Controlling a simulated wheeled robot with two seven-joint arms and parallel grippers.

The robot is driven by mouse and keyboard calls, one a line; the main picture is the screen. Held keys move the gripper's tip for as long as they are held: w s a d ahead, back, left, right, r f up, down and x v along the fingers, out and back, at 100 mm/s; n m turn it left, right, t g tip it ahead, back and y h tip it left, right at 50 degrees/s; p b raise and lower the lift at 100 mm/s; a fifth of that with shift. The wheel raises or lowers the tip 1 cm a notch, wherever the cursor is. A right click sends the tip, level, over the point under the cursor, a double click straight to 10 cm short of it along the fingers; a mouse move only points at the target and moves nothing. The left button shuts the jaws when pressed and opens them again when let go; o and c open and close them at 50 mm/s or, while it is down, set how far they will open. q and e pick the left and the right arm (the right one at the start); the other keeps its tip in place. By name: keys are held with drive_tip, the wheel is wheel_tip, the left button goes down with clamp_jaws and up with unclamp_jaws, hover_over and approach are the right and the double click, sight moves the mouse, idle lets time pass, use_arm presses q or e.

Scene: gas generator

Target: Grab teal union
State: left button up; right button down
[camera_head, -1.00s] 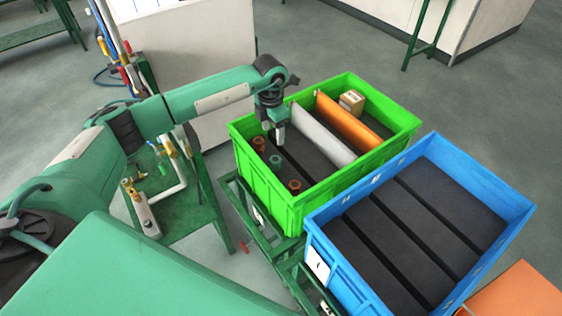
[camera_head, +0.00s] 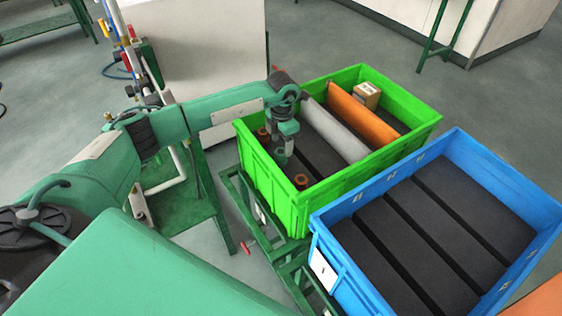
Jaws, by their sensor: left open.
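The teal union (camera_head: 281,159) stands in the left part of the green crate (camera_head: 262,190), between two orange-brown unions. My left gripper (camera_head: 286,147) points down right over the teal union, with its jaws open. The fingers hide part of the union, and I cannot tell whether they touch it. One orange-brown union (camera_head: 263,134) is behind the gripper and another orange-brown union (camera_head: 300,181) is in front of it. My right gripper is not in view.
A blue crate (camera_head: 335,262) with dark strips stands at the right.

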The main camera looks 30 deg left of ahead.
sight(281, 151)
use_arm(q)
drive_tip(key=shift+s+f, duration=0.15)
drive_tip(key=shift+f, duration=0.5)
wheel_tip(281, 151, down, 4)
drive_tip(key=shift+a+f+b, duration=0.1)
drive_tip(key=shift+b, duration=1.05)
drive_tip(key=shift+r, duration=0.2)
drive_tip(key=c, duration=1.1)
